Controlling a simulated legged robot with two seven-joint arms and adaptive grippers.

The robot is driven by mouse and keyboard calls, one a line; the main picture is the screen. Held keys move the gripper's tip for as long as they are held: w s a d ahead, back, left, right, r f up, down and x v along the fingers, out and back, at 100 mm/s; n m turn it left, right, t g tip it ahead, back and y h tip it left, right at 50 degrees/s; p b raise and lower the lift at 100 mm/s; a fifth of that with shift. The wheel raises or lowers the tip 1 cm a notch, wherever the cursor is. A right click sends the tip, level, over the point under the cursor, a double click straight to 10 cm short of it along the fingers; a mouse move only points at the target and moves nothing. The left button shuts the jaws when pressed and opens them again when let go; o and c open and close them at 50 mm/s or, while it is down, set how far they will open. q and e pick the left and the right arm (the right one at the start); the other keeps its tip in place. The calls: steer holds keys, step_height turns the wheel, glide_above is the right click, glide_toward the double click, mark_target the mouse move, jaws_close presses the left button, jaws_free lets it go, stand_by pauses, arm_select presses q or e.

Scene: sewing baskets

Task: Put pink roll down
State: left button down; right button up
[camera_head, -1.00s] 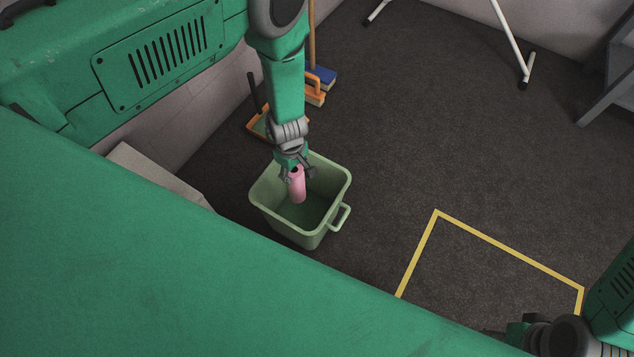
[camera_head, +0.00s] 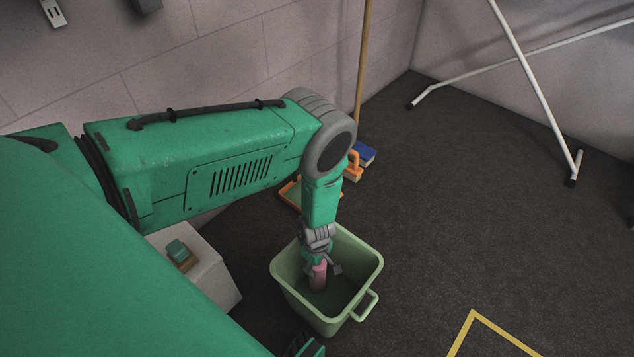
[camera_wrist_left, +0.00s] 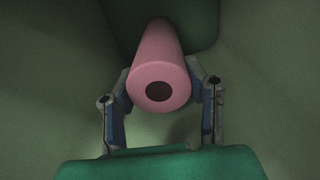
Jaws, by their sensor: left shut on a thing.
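The pink roll (camera_head: 319,275) is held by my left gripper (camera_head: 322,268), inside the opening of the green basket (camera_head: 328,322) on the floor. In the left wrist view the roll (camera_wrist_left: 160,75) shows its round end with a dark hole towards the camera. The two fingers of my left gripper (camera_wrist_left: 162,88) are closed on its sides. Green basket walls (camera_wrist_left: 60,60) surround it in that view. I cannot tell whether the roll's far end touches the basket's bottom. My right gripper cannot be made out; a small green and dark part of my body shows at the bottom edge.
A white box (camera_head: 205,280) with a small green block (camera_head: 180,250) on it stands left of the basket. An orange dustpan (camera_head: 292,196) and a blue broom (camera_head: 364,153) are behind. A white stand (camera_head: 530,85) is at the back right. Dark floor is clear right of the basket, near yellow tape (camera_head: 472,320).

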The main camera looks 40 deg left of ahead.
arm_select(q)
steer(key=shift+d+r, duration=0.1)
steer(key=shift+d, duration=0.15)
arm_select(e)
steer(key=shift+d, duration=0.3)
arm_select(q)
steer(key=c, duration=0.9)
jaws_free()
steer(key=shift+a, duration=0.1)
arm_select(e)
steer(key=shift+a, duration=0.1)
